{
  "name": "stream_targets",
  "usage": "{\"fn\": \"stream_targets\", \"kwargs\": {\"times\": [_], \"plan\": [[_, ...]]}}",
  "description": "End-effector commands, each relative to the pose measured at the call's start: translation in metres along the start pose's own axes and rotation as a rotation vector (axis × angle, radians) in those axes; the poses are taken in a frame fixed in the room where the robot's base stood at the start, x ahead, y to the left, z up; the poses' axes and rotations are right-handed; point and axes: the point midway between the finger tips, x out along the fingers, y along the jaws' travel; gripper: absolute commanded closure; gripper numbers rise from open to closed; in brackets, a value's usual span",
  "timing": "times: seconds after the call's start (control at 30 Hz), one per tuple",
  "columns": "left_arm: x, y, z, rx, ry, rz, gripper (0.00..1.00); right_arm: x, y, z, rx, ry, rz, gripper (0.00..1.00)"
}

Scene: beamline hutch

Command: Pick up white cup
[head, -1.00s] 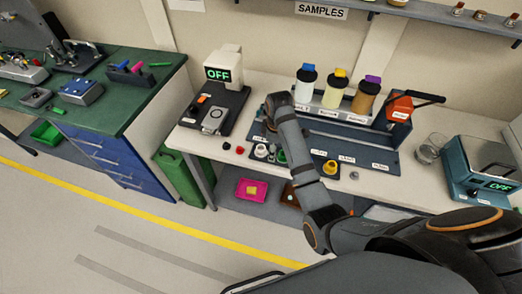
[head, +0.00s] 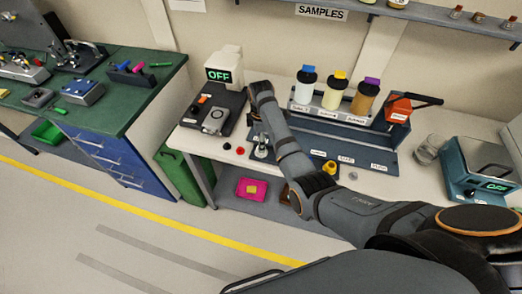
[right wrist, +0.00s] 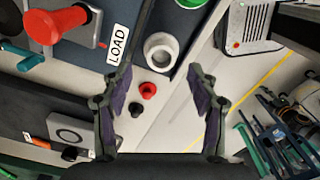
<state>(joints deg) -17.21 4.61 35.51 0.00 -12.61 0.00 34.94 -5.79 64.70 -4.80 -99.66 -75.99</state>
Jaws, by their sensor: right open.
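The white cup (right wrist: 161,52) shows in the right wrist view near the top centre, seen from above, beside the LOAD label on the dark tray. It looks upright, with a greyish inside. In the head view, the white cup (head: 261,153) is small and partly hidden near my right arm at the tray's front left. My right gripper (right wrist: 157,92) is open and empty. Its fingers are spread, with the cup beyond the fingertips and apart from them. In the head view my arm hides most of the gripper. My left gripper is not in view.
Red and black knobs (right wrist: 148,89) lie on the bench near the fingers. A red-handled device (right wrist: 57,24) is at upper left in the wrist view. Three capped bottles (head: 334,92) stand in a rack behind the tray. A yellow cup (head: 330,167) sits further right.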

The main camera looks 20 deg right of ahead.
Motion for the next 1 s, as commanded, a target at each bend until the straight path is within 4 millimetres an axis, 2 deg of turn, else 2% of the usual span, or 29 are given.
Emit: {"fn": "stream_targets", "kwargs": {"times": [0.1, 0.23, 0.5, 0.93, 1.0], "plan": [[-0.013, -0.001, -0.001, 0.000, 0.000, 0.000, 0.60, 0.018, -0.003, 0.001, 0.001, -0.002, -0.007, 0.40], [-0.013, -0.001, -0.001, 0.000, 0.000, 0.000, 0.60, 0.038, -0.002, 0.001, 0.001, -0.001, -0.003, 0.40], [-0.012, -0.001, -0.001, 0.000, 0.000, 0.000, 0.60, 0.044, -0.002, 0.001, 0.001, 0.000, -0.001, 0.40], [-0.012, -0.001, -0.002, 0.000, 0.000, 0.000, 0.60, 0.044, -0.002, 0.001, 0.001, 0.000, -0.002, 0.99], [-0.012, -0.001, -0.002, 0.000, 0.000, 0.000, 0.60, 0.044, -0.002, 0.001, 0.001, 0.000, -0.001, 1.00]]}}
